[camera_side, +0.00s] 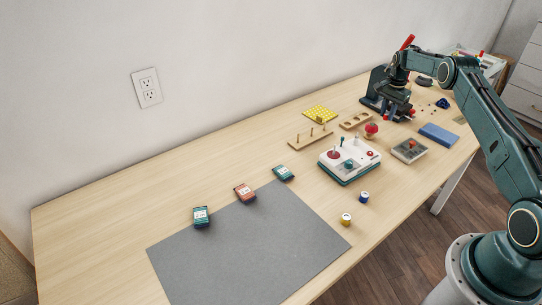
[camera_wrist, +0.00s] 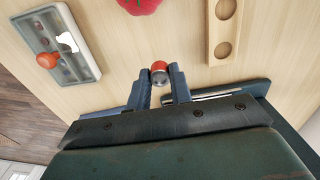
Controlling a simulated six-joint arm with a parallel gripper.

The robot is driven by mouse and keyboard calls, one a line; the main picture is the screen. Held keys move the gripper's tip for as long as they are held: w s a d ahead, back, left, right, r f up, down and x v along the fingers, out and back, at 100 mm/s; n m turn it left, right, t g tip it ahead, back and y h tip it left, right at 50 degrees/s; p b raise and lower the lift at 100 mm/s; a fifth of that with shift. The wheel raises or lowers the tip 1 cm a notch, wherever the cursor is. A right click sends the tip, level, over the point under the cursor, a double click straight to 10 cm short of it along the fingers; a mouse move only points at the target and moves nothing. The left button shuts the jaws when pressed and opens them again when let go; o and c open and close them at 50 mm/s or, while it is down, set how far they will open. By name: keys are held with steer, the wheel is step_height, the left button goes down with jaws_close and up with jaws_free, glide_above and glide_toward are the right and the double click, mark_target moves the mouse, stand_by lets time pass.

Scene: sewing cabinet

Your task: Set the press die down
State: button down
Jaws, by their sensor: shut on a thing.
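My gripper (camera_wrist: 161,84) is shut on a small round piece with a red top and a metallic side, which I take to be the press die (camera_wrist: 159,72). It sits between the blue fingertips in the wrist view. In the side view my gripper (camera_side: 388,112) is low over the table, in front of the dark press (camera_side: 376,82) with its red handle. I cannot tell whether the die touches the table. Part of the press base (camera_wrist: 258,87) shows right of the fingers in the wrist view.
A wooden block with round holes (camera_side: 355,121) and a red pincushion (camera_side: 371,129) stand near the gripper. A grey tray with an orange knob (camera_side: 409,150) and a blue box (camera_side: 438,134) lie toward the front edge. A grey mat (camera_side: 245,250) covers the near table.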

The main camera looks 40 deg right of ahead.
mark_target(386, 119)
steer(key=shift+f, duration=2.1)
steer(key=shift+f, duration=0.15)
steer(key=c, duration=1.3)
jaws_free()
steer(key=shift+o, duration=0.2)
step_height(386, 119, up, 12)
steer(key=shift+r, duration=0.15)
